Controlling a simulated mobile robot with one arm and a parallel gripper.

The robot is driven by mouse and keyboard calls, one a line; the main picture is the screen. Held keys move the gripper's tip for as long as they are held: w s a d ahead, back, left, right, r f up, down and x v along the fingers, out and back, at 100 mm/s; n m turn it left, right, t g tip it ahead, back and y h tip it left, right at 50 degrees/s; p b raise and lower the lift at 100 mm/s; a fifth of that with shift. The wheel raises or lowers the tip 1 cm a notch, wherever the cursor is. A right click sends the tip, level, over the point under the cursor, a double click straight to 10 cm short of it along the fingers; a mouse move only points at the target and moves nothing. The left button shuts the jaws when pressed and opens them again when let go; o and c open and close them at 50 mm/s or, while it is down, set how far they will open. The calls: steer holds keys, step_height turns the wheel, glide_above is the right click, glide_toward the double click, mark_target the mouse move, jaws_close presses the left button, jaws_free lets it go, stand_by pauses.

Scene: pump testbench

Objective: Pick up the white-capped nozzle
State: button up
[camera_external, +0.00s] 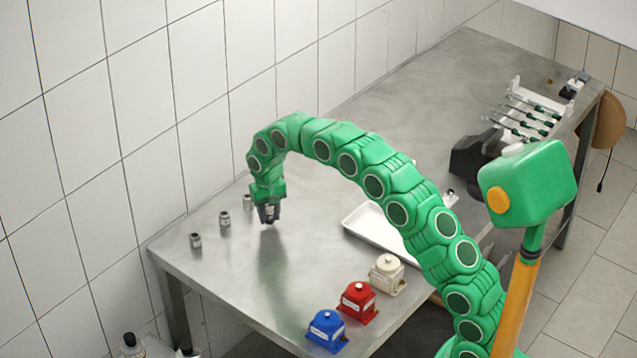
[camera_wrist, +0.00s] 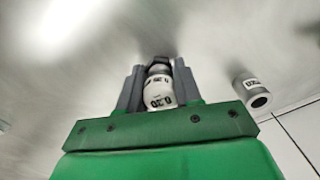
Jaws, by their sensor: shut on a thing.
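My gripper (camera_external: 269,215) points down over the left part of the steel table, to the right of the loose nozzles. In the wrist view its dark fingers (camera_wrist: 157,75) are shut on the white-capped nozzle (camera_wrist: 158,92), one on each side. The nozzle has a white part with a dark printed label and a grey end. In the external view the fingers mostly hide it. I cannot tell whether it touches the table.
Three grey nozzles stand at the table's left: a front one (camera_external: 196,241), a middle one (camera_external: 224,219) and a back one (camera_external: 248,202). One labelled nozzle (camera_wrist: 252,90) shows in the wrist view. Blue (camera_external: 326,331), red (camera_external: 358,302) and cream (camera_external: 387,274) housings and a white tray (camera_external: 362,234) lie rightward.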

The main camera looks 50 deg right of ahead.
steer(key=shift+s+r, duration=0.1)
steer(key=shift+r, duration=0.85)
steer(key=shift+s+r, duration=0.75)
steer(key=s+r, duration=0.8)
steer(key=s, duration=0.4)
steer(key=shift+s+a, duration=0.15)
steer(key=shift+a, duration=0.3)
